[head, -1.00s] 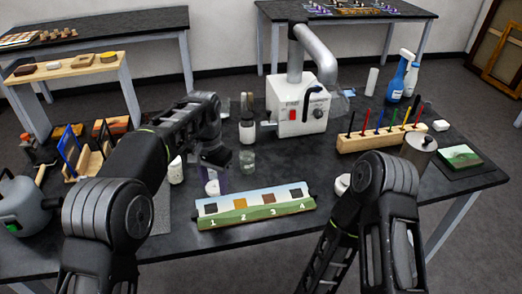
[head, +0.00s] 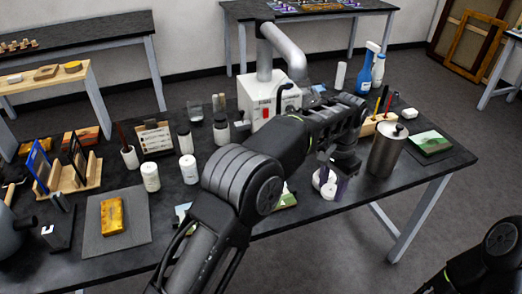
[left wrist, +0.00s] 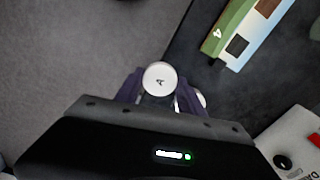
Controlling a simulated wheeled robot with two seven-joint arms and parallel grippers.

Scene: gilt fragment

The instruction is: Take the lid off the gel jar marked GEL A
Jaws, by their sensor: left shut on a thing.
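A round white lid marked A (left wrist: 161,79) sits between the purple fingers of my left gripper (left wrist: 159,92) in the left wrist view. The gripper is shut on it. In the head view my left gripper (head: 331,187) is low by the front right part of the table, with white round shapes at its fingers. I cannot tell whether a jar body is under the lid. My right gripper is not in view.
A metal canister (head: 387,151) stands just right of my left gripper. A pen rack (head: 372,126) and the white fume unit (head: 257,97) are behind. The numbered strip (left wrist: 247,28) lies near, mostly hidden by my arm in the head view. The table (head: 325,208) ends close in front.

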